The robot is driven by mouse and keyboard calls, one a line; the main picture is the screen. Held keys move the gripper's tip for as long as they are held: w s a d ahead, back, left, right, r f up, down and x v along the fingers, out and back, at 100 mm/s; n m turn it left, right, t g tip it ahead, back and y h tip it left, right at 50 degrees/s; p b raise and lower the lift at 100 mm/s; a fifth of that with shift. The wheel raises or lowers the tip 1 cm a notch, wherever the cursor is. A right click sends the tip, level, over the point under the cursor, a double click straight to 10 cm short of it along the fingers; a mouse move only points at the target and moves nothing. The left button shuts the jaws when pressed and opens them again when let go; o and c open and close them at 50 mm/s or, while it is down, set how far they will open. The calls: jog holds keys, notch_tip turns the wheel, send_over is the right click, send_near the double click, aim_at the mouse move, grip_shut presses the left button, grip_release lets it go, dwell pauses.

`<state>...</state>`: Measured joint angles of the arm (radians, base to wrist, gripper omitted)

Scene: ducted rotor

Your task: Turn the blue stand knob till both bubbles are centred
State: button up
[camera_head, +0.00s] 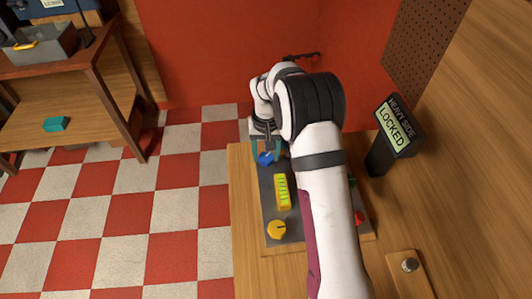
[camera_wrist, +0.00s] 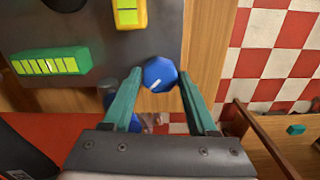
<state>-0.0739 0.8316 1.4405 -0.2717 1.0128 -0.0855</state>
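The blue knob (camera_wrist: 160,74) has a pale mark on its face, toward its lower left in the wrist view. In the head view the blue knob (camera_head: 266,159) sits at the far end of a dark plate. My gripper (camera_wrist: 160,75) is open, with one teal finger on each side of the knob; a narrow gap seems to show. In the head view my gripper (camera_head: 265,150) is at the knob. A yellow level (camera_head: 282,191) lies on the plate and shows partly in the wrist view (camera_wrist: 130,14). A green level (camera_wrist: 50,62) shows there too. Bubble positions are too small to tell.
A yellow knob (camera_head: 277,230) is at the near end of the dark plate (camera_head: 298,231). A red knob (camera_head: 358,217) shows beside my arm, which hides much of the plate. A sign (camera_head: 394,128) reads "HEAVY SIDE LOCKED". A round metal knob (camera_head: 409,265) is nearer.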

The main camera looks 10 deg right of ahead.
aim_at(266, 157)
jog(key=o, duration=0.3)
jog(key=shift+r, duration=0.1)
notch_tip(266, 157, up, 16)
jog(key=shift+f, duration=0.2)
